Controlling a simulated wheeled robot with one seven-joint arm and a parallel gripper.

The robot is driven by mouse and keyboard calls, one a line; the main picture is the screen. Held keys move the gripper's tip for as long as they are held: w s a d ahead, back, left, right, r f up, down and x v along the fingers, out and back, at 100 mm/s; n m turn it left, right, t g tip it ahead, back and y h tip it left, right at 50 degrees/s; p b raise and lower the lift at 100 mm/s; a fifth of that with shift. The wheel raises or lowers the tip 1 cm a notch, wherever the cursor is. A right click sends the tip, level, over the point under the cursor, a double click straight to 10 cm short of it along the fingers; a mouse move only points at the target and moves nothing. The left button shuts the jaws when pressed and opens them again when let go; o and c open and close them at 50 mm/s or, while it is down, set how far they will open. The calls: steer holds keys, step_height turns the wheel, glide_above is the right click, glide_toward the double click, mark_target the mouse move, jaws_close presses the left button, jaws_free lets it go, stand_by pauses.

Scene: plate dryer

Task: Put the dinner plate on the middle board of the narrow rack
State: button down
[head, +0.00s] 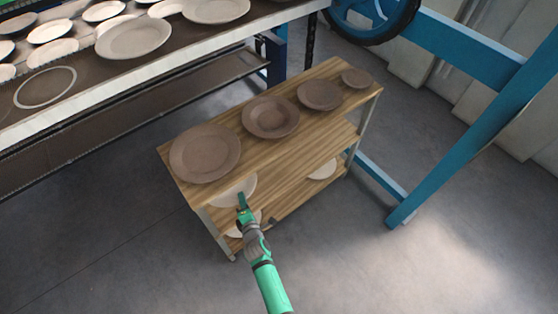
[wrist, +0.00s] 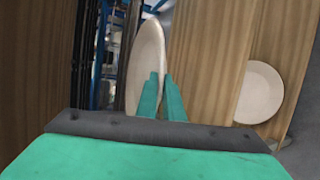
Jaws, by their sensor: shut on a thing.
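The narrow rack (head: 205,216) has wooden boards, with its middle board (head: 340,140) under the top one. My gripper (head: 241,199) is at the rack's near left end, shut on the rim of a pale dinner plate (head: 228,192). The plate is partly hidden under the top board. In the wrist view, my fingers (wrist: 161,78) pinch this plate (wrist: 143,60), seen at a slant beside a wooden board (wrist: 208,60). The plate is close to that board; I cannot tell whether they touch.
Several brown plates (head: 205,153) line the top board. A pale plate (head: 322,169) sits lower at the right, and another (head: 236,231) below my gripper. A dryer bench (head: 150,95) with plates stands at left, a blue frame (head: 470,140) at right. Floor in front is clear.

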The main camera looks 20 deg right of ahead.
steer(key=shift+w+a, duration=0.25)
steer(key=shift+w, duration=0.6)
steer(key=shift+w+f, duration=0.1)
steer(key=shift+f, duration=3.6)
steer(key=shift+w+a+f, duration=0.1)
steer(key=shift+f, duration=0.85)
steer(key=shift+s+f, duration=0.2)
steer(key=shift+f, duration=0.05)
steer(key=shift+f, duration=0.15)
steer(key=c, duration=2.2)
jaws_free()
steer(key=shift+f, duration=0.15)
